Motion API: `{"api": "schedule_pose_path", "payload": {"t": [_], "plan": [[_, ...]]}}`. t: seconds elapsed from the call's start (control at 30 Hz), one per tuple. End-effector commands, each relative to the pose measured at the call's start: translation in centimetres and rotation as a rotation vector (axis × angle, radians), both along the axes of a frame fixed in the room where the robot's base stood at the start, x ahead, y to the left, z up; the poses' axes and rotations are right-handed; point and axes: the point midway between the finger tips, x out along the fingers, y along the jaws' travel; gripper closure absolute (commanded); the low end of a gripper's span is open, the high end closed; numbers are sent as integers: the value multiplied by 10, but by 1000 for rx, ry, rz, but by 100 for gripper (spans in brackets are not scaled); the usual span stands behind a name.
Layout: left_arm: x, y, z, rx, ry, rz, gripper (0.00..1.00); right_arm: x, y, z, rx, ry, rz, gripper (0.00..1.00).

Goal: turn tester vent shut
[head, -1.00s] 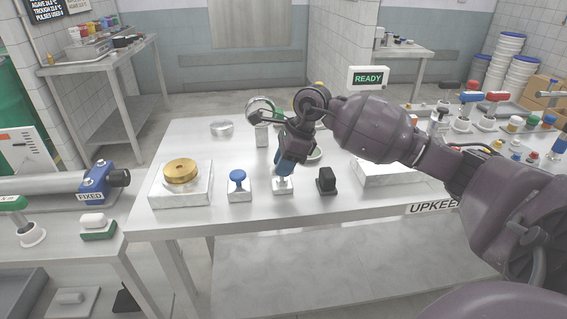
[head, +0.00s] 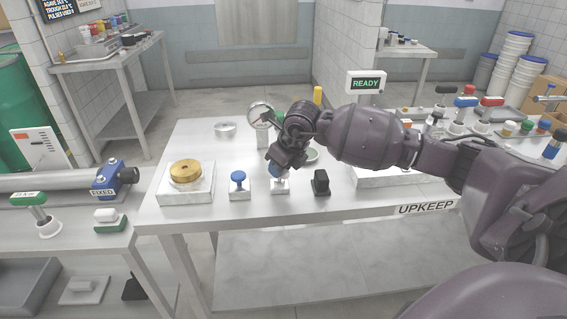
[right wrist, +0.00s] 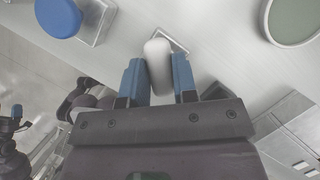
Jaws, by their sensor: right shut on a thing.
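My right gripper (head: 277,171) is over a small pale block (head: 280,187) on the upkeep table. In the right wrist view its two blue fingers (right wrist: 158,82) are shut on a white rounded handle (right wrist: 157,62), which I take to be the tester vent's; they touch both its sides. In the head view the hand hides most of this handle. A round dial gauge (head: 261,114) stands just behind the hand, partly covered by it. My left gripper is not in view.
A blue knob on a block (head: 238,184) is left of the gripper and a black knob (head: 321,182) right of it. A brass disc (head: 186,171) sits farther left. A "READY" display (head: 366,83) stands behind my arm.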

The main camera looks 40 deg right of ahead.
Motion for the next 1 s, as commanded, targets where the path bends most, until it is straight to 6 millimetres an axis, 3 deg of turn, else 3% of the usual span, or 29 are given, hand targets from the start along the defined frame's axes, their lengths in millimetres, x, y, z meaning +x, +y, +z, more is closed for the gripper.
{"api": "schedule_pose_path", "payload": {"t": [0.6,1.0], "plan": [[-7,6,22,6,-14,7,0,0,2,3,1,-1,-554,97],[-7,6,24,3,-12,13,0,1,3,1,1,1,-748,97]]}}
